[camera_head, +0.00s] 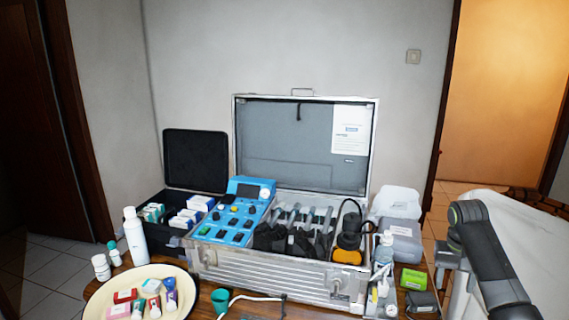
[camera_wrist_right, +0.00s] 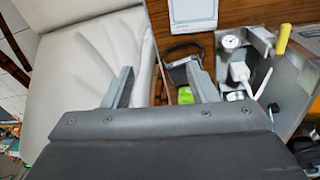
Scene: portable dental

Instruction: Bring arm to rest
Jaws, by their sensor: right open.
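My right arm comes in at the right of the head view. Its gripper (camera_head: 441,272) points down near the right end of the wooden table, beside the white padded chair. In the right wrist view the two fingers of the right gripper (camera_wrist_right: 160,70) are spread apart with nothing between the tips. A small dark grey object with a loop handle (camera_wrist_right: 183,52) lies beyond the right finger, partly hidden by it; I cannot tell whether they touch. My left gripper is not in the head view.
An open silver case (camera_head: 270,280) of dental tools fills the table's middle. A cream bowl (camera_head: 97,306) with small boxes is at left. A green box (camera_head: 412,280) stands near my right gripper.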

